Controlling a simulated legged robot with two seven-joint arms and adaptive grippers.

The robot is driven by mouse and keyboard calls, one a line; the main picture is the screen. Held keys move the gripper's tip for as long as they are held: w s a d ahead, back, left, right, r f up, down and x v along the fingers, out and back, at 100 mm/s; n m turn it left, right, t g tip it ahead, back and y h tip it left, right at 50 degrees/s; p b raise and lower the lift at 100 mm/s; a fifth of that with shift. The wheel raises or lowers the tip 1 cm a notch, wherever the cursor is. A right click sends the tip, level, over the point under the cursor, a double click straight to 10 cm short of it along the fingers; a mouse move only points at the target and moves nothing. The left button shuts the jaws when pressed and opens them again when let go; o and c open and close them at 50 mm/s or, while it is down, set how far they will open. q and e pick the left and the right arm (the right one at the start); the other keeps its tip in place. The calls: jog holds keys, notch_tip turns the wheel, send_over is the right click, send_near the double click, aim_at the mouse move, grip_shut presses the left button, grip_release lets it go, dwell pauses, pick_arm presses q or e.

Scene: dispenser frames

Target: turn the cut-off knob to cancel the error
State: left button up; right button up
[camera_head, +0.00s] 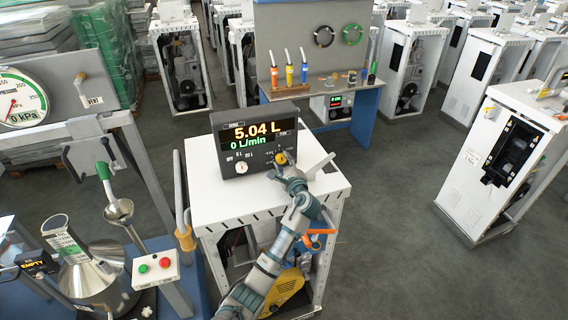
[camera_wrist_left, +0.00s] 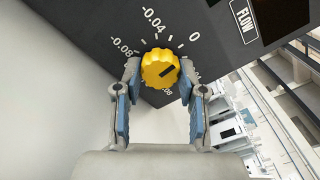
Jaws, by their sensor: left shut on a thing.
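The yellow cut-off knob (camera_wrist_left: 160,68) sits on the dark face of the dispenser head (camera_head: 257,140). White scale marks around it read -0.08, -0.04 and 0, and a black mark shows on its right half. My left gripper (camera_wrist_left: 160,80) has one finger on each side of the knob and is shut on it. In the head view my left gripper (camera_head: 285,165) reaches up to the head's lower right corner and partly covers the knob (camera_head: 281,158). The display (camera_head: 250,134) reads 5.04 L and 0 L/min. My right gripper is not in view.
A white selector dial (camera_head: 241,167) sits left of the yellow knob. The head stands on a white cabinet (camera_head: 210,200) with a nozzle in a holder at its left. A control box (camera_head: 155,268) with green and red buttons stands at lower left.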

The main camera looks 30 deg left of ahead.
pick_arm(q)
jog(key=n+b, duration=0.2)
jog(key=n, duration=0.3)
jog(key=shift+b, duration=0.35)
jog(key=n+b, duration=0.3)
jog(key=n, duration=0.2)
jog(key=shift+n, duration=0.4)
jog(key=o, duration=1)
jog(key=shift+o, duration=0.7)
jog(key=shift+a, duration=0.2)
jog(key=v, duration=1.2)
jog(key=shift+f, duration=0.1)
